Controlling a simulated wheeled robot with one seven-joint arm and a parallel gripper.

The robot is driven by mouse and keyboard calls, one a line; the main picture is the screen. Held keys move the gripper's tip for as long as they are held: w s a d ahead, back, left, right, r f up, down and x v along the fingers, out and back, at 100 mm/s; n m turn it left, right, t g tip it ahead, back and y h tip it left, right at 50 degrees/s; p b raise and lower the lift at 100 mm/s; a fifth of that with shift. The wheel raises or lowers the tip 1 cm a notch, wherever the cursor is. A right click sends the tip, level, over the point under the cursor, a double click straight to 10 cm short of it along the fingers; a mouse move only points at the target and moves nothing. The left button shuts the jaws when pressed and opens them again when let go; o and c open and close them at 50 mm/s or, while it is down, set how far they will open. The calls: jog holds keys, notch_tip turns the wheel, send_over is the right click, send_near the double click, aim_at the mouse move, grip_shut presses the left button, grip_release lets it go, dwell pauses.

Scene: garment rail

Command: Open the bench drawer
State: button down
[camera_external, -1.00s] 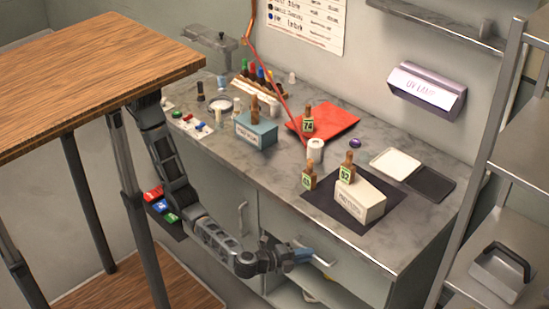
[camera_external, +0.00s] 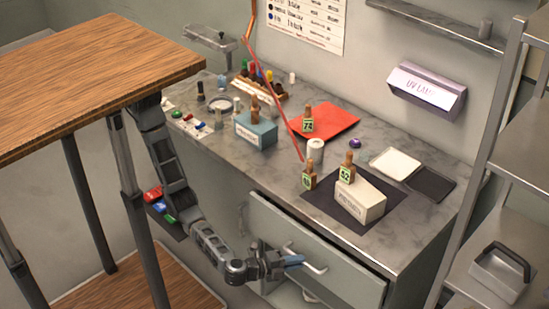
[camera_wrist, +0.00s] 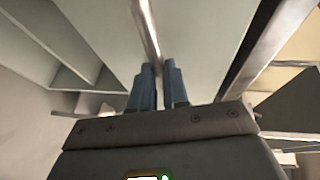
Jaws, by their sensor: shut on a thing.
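The bench drawer (camera_external: 345,269) is pulled partly out of the front of the grey bench, with a dark gap behind the top edge of its front panel. Its bar handle (camera_external: 314,267) is on the outer face of that panel. My gripper (camera_external: 293,261) is at the handle with its blue fingers closed on it. In the wrist view the fingers of my gripper (camera_wrist: 158,86) stand close together on the handle bar (camera_wrist: 148,28), which runs up the picture. The inside of the drawer is mostly hidden.
The marble benchtop (camera_external: 270,173) holds a red sheet (camera_external: 336,118), a teal box (camera_external: 257,132), a white box (camera_external: 360,203) and several small bottles. A wooden table (camera_external: 95,62) stands at left. A metal shelf rack (camera_external: 487,150) stands at right.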

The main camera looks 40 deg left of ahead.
jog(key=s+b, duration=0.6)
jog(key=s, duration=1.6)
jog(key=shift+s, duration=0.2)
jog(key=c, duration=1.1)
grip_release()
jog(key=s+r, duration=0.1)
jog(key=r, duration=0.1)
jog(key=s+a+r+p, duration=0.1)
jog(key=s+r, duration=0.1)
jog(key=r, duration=0.1)
jog(key=s+a+r+p, duration=0.1)
jog(key=r, duration=0.2)
jog(key=shift+s, duration=0.25)
